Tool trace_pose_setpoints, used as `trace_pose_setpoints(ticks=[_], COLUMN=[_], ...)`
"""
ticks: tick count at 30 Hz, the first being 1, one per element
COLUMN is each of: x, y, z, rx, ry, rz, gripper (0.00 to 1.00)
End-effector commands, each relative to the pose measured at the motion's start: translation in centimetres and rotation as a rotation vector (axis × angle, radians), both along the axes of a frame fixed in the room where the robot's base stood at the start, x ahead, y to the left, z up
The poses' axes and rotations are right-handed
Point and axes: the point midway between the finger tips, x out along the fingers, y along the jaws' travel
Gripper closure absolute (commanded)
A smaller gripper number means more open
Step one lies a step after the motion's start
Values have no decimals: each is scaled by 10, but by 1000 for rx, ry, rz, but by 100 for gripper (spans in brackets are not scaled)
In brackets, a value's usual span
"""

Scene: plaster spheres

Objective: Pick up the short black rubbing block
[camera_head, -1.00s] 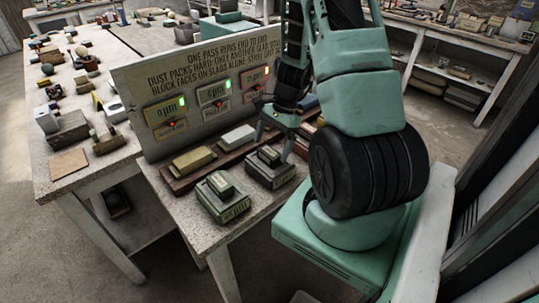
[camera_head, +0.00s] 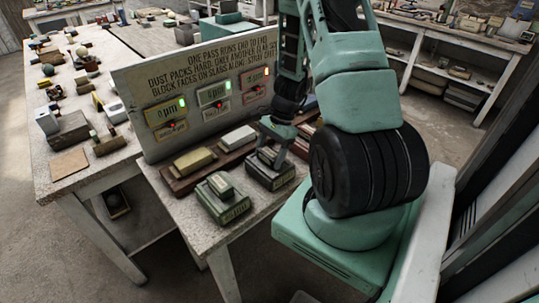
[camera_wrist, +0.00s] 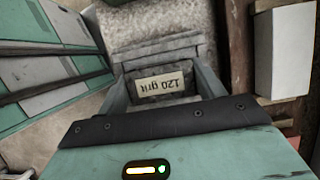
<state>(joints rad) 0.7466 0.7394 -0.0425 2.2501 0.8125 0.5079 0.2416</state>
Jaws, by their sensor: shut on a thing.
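The short black rubbing block (camera_head: 266,157) sits at the top of a dark grey slab (camera_head: 272,177) on the near bench in the head view. My gripper (camera_head: 270,149) is down over it from above, with its fingers shut on the block's sides. In the wrist view, both fingers (camera_wrist: 163,88) stand either side of a grey surface with a pale "120 grit" label (camera_wrist: 160,84). The fingers and palm hide much of the block. I cannot tell any gap between block and slab.
A green block on a grey-green slab (camera_head: 224,203) stands close on the left. A brown wooden rack (camera_head: 185,180) with pale blocks (camera_head: 195,160) runs behind, below an upright lettered panel (camera_head: 200,85) with lit gauges. A cluttered bench (camera_head: 75,120) stands at left.

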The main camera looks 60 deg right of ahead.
Motion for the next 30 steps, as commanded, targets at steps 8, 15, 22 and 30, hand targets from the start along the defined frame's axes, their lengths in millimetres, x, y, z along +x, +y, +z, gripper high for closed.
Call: trace_pose_setpoints(ticks=[8,15,22,30], x=[1,1,1,0], y=[0,-1,0,0], z=[24,70,96,100], rx=[-3,-4,-1,1], ry=[-4,-5,-3,-1], rz=[1,2,1,0], gripper=[62,62,62,62])
